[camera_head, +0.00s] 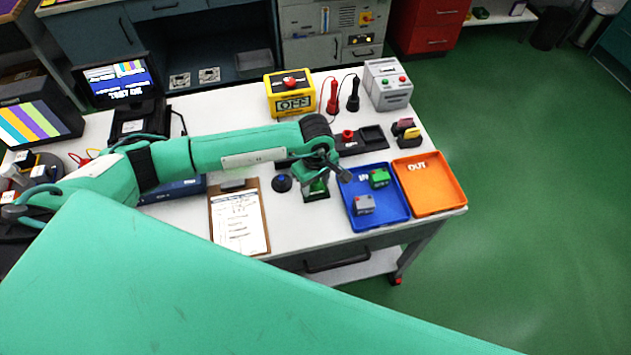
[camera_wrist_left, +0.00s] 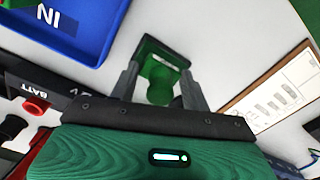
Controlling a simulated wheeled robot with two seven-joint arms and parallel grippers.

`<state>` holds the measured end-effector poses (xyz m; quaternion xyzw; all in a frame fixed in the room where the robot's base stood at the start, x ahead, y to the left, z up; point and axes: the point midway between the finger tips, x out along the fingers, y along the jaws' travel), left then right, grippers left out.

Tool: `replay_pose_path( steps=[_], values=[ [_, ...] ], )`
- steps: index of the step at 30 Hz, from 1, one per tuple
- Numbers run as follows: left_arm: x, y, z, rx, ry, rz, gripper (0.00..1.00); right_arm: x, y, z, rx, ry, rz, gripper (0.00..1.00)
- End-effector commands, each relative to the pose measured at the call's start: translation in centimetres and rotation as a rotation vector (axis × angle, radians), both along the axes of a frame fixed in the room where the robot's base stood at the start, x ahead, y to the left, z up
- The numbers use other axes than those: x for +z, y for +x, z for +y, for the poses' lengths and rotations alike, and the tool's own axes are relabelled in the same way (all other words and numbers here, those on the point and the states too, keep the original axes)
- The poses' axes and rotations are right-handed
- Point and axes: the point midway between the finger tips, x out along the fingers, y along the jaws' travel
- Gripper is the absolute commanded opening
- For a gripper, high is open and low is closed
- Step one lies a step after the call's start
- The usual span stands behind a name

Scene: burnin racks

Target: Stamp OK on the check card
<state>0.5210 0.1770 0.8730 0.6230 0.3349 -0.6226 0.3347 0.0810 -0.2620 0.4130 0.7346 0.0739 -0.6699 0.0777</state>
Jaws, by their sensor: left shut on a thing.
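The check card (camera_head: 239,222) is a white printed sheet on a brown clipboard (camera_head: 212,205), lying on the white table. At the upper right of the left wrist view the clipboard (camera_wrist_left: 262,88) shows partly. My left gripper (camera_head: 326,172) is to the right of the clipboard, pointing down. In the left wrist view my left gripper (camera_wrist_left: 160,74) is shut on a green stamp-like thing (camera_wrist_left: 160,88) between its fingers. A green square with a dark edge (camera_head: 316,190) shows under the gripper; whether it is part of the held thing I cannot tell. My right gripper is not in view.
A blue IN tray (camera_head: 392,217) with a grey and a green block stands right of the gripper, beside an orange OUT tray (camera_head: 432,188). A yellow OFF box (camera_head: 290,92) stands behind.

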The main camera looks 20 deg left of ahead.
Motion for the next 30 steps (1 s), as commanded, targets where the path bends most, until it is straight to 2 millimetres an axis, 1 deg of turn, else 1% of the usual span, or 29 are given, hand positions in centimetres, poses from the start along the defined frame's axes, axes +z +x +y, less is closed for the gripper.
replay_pose_path(
  steps=[22,30],
  values=[
    [-0.93,0.01,0.01,0.000,0.000,0.000,0.33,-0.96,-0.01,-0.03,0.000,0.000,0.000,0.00],
    [-0.90,0.00,0.00,0.000,0.000,0.000,0.33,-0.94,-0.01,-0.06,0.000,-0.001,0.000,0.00]
  ],
)
